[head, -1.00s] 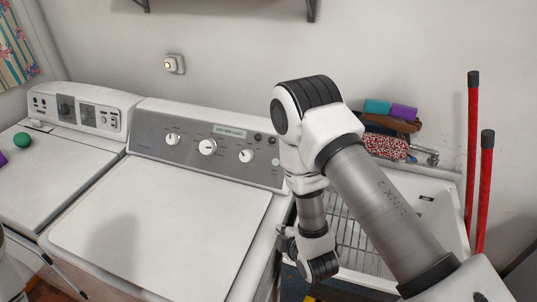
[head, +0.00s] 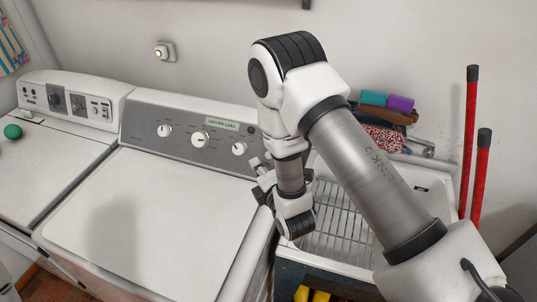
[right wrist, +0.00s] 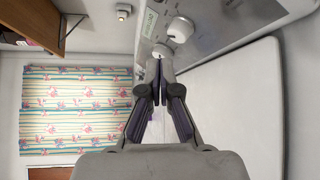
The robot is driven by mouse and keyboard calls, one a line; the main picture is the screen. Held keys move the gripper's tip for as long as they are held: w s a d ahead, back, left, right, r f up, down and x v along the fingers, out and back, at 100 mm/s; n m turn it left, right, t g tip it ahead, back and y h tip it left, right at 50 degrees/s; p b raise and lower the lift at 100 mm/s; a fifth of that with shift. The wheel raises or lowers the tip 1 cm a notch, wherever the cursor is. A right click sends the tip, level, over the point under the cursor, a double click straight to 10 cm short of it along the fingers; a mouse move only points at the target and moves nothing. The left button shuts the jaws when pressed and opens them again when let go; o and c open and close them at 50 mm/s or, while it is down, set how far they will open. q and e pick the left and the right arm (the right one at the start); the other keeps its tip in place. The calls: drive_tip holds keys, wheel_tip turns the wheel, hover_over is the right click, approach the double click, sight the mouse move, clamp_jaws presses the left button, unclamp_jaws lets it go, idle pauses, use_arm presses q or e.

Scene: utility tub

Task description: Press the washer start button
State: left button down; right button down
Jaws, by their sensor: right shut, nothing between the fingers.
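The washer is the middle white machine (head: 150,225), with a grey control panel (head: 145,130) carrying three white knobs and a label. My right gripper (head: 258,167) is shut and empty at the right end of this panel. In the right wrist view, a small round white button (right wrist: 162,52) sits on the panel beside a larger white knob (right wrist: 180,29). The fingertips of my right gripper (right wrist: 158,68) are right in front of the button; I cannot tell whether they touch it. In the head view my right arm hides the button. My left gripper is not in view.
Another white machine (head: 45,165) with a green ball (head: 13,131) stands at the left. A sink with a wire rack (head: 340,225) is at the right, behind my right arm. Red poles (head: 470,140) lean at the far right. The washer lid is clear.

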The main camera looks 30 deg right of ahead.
drive_tip(key=shift+w+d+f+b, duration=0.65)
drive_tip(key=shift+w+d+f, duration=0.5)
drive_tip(key=shift+w+d, duration=0.25)
drive_tip(key=shift+w+d+f+b, duration=0.6)
drive_tip(key=shift+w+d+f, duration=0.6)
drive_tip(key=shift+d, duration=0.25)
drive_tip(key=shift+w+d+f, duration=0.15)
drive_tip(key=shift+w+d, duration=0.05)
drive_tip(key=shift+d, duration=0.05)
drive_tip(key=shift+w+d+f, duration=0.2)
drive_tip(key=shift+w+d, duration=0.05)
drive_tip(key=shift+r, duration=0.1)
idle(0.4)
drive_tip(key=shift+s+a+r, duration=0.35)
drive_tip(key=shift+s+a, duration=0.15)
drive_tip(key=shift+a, duration=0.05)
